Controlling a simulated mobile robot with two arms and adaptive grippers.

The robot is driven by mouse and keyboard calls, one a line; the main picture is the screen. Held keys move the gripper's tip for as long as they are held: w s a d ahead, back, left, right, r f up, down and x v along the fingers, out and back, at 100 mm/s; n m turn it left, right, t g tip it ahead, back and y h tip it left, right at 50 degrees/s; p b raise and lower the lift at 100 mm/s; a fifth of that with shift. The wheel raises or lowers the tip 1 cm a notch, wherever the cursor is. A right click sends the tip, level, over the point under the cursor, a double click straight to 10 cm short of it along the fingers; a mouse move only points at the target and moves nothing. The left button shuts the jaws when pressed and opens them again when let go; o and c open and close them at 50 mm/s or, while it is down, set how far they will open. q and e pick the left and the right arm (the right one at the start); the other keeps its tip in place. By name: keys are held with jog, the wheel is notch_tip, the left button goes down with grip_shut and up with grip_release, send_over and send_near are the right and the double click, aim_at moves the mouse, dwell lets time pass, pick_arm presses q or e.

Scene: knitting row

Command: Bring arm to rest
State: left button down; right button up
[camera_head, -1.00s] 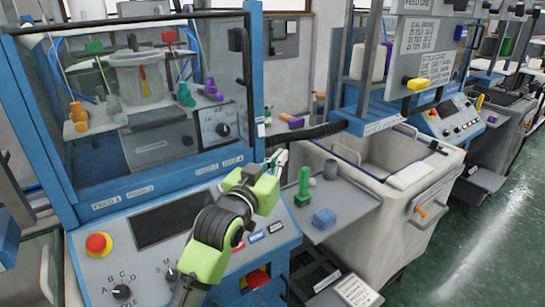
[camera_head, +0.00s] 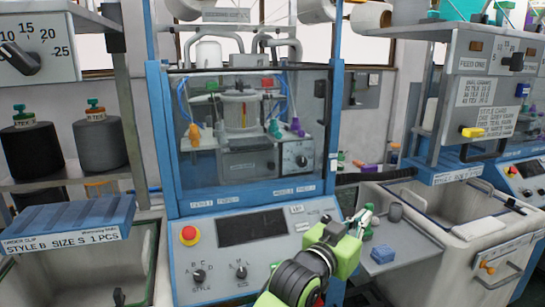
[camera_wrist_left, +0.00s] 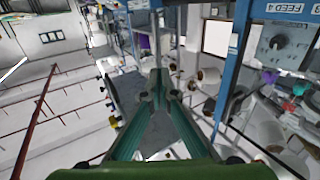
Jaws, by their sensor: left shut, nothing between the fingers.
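My left gripper (camera_head: 363,216) is at the end of my green and black arm in the head view. It is above the shelf beside the knitting machine's right edge, and nothing shows in it. In the left wrist view its green fingers (camera_wrist_left: 158,84) come together at the tips. The knitting machine (camera_head: 155,120) has a blue frame, and my arm covers the lower right of its control panel (camera_head: 205,255). My right gripper is in neither view.
The grey side shelf (camera_head: 415,248) holds a blue block (camera_head: 382,254) and a dark grey cylinder (camera_head: 396,211). A pale bin (camera_head: 465,250) stands to the right. At left are two yarn cones (camera_head: 30,150) and a blue tray (camera_head: 75,216). A red button (camera_head: 189,235) is on the panel.

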pick_arm(q)
jog(key=s+a+f+n+g+y, duration=0.15)
jog(key=a+f, duration=0.35)
jog(key=f, duration=1)
jog(key=s+a+f+n+g+y, duration=0.1)
jog(key=a+f+y, duration=0.35)
jog(key=f, duration=0.95)
jog(key=s+a+f+n+g+y, duration=0.15)
jog(key=a+f, duration=0.55)
jog(key=f, duration=0.8)
jog(key=s+a+f+n+g+y, duration=0.1)
jog(key=s+a+f+g, duration=0.1)
jog(key=s+a+f, duration=0.6)
jog(key=s+a+f+g+y, duration=0.1)
jog(key=s+a+f, duration=0.2)
jog(key=s+f, duration=0.75)
jog(key=s+a+f+n+g+y, duration=0.1)
jog(key=s+a+f+g, duration=0.1)
jog(key=s+a+f, duration=0.6)
jog(key=s+a+f+g, duration=0.1)
jog(key=s+a+f, duration=0.1)
jog(key=s, duration=0.6)
jog(key=s+a+f+g+y, duration=0.1)
jog(key=s+a+f, duration=0.2)
jog(key=s, duration=0.6)
jog(key=s+a+f+g, duration=0.1)
jog(key=s+a+f, duration=0.1)
jog(key=s, duration=0.7)
jog(key=shift+a+f, duration=0.25)
jog(key=shift+a, duration=0.4)
